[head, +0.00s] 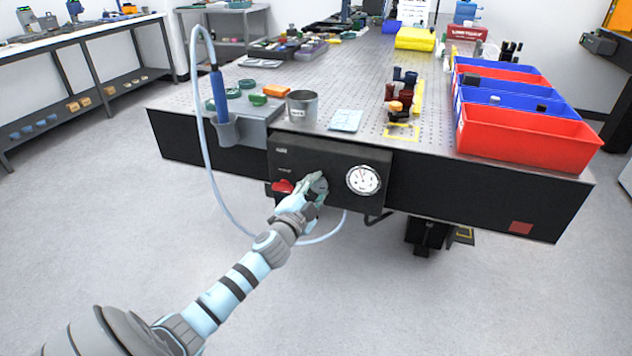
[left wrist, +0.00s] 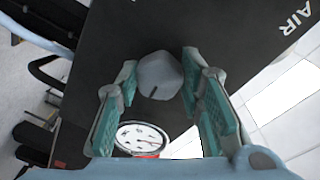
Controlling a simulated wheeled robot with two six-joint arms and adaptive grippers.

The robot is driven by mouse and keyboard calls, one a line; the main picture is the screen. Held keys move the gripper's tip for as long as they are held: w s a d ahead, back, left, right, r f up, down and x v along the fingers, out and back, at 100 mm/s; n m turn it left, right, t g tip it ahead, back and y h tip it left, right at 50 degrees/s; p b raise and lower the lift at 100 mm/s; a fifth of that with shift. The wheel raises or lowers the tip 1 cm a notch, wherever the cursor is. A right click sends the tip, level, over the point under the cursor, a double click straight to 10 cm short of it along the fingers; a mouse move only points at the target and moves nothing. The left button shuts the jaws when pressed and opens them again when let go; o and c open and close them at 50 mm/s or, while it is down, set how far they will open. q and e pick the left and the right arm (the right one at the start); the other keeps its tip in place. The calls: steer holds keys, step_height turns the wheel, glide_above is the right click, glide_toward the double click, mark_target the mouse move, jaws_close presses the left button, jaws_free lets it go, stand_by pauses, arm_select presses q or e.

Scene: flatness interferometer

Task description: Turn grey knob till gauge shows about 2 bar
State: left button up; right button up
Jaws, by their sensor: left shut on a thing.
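The grey knob (head: 319,185) is on the front of a black panel (head: 300,155) under the table edge. My left gripper (head: 312,190) is shut on this knob and partly covers it in the head view. In the left wrist view the faceted grey knob (left wrist: 160,75), with a dark mark on its face, sits between the teal-padded fingers of my left gripper (left wrist: 158,78). The round white gauge (head: 363,179) is just right of the knob; it also shows in the left wrist view (left wrist: 140,137). Its needle is too small to read surely. My right gripper is out of view.
A red handle (head: 283,187) is close left of the knob. A pale hose (head: 207,150) loops down past the panel from a blue tool (head: 219,92) in a grey holder. A metal cup (head: 301,106) and red and blue bins (head: 525,138) stand on the perforated table.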

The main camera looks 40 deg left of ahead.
arm_select(q)
steer(key=o, duration=1.2)
steer(key=shift+c, duration=0.2)
steer(key=shift+s, duration=0.2)
steer(key=v, duration=1.1)
steer(key=shift+s, duration=0.3)
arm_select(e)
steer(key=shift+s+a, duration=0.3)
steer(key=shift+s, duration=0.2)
arm_select(q)
steer(key=shift+d, duration=0.1)
